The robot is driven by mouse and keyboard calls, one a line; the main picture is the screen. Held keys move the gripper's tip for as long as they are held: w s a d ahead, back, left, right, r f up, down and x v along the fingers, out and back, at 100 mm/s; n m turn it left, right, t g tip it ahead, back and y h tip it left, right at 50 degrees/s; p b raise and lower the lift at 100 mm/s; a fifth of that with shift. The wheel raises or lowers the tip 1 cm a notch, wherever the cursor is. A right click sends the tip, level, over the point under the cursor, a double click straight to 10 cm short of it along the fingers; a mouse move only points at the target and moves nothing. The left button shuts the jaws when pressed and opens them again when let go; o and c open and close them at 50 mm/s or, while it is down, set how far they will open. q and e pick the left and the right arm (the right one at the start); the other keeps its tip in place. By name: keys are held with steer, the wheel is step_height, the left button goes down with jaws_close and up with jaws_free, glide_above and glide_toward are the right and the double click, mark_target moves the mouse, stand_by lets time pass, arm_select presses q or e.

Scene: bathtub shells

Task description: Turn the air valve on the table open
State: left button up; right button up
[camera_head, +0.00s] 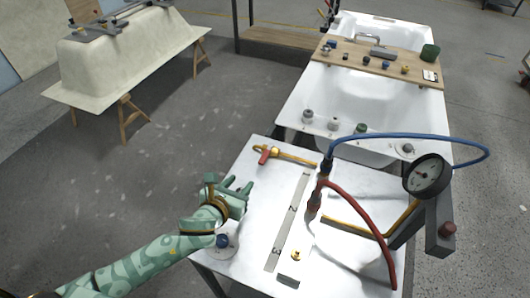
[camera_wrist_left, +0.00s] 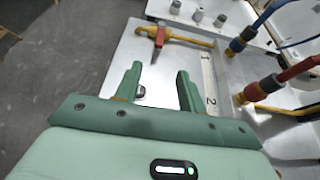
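The air valve looks to be the brass-yellow fitting (camera_head: 290,156) with a red lever (camera_head: 264,154) lying at the far left of the white table (camera_head: 262,190). In the left wrist view the red lever (camera_wrist_left: 160,37) points toward me, across the yellow pipe (camera_wrist_left: 190,41). My left gripper (camera_head: 238,184) is over the table's left edge, short of the valve and apart from it. Its two fingers (camera_wrist_left: 158,82) are spread with nothing held between them. My right gripper is in neither view.
A numbered strip (camera_head: 287,220) runs along the table. Blue (camera_head: 400,136) and red (camera_head: 358,208) hoses and a pressure gauge (camera_head: 427,176) take up the right side. A blue knob (camera_head: 222,241) and a brass fitting (camera_head: 296,255) sit near the front. A white bathtub (camera_head: 335,95) stands behind.

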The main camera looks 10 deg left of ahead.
mark_target(263, 158)
arm_select(q)
steer(key=b+x, duration=0.1)
steer(key=x, duration=0.3)
steer(key=shift+w+f, duration=0.2)
steer(key=b+x, duration=0.4)
steer(key=x, duration=0.6)
steer(key=shift+w+d+f, duration=0.1)
steer(key=shift+w+f, duration=0.05)
steer(key=shift+w, duration=0.15)
steer(key=shift+w+d+f, duration=0.1)
steer(key=shift+w, duration=0.35)
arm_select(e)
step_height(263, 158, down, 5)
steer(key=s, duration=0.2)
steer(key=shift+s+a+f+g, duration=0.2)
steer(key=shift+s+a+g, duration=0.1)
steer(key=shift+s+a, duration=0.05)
arm_select(q)
jaws_close()
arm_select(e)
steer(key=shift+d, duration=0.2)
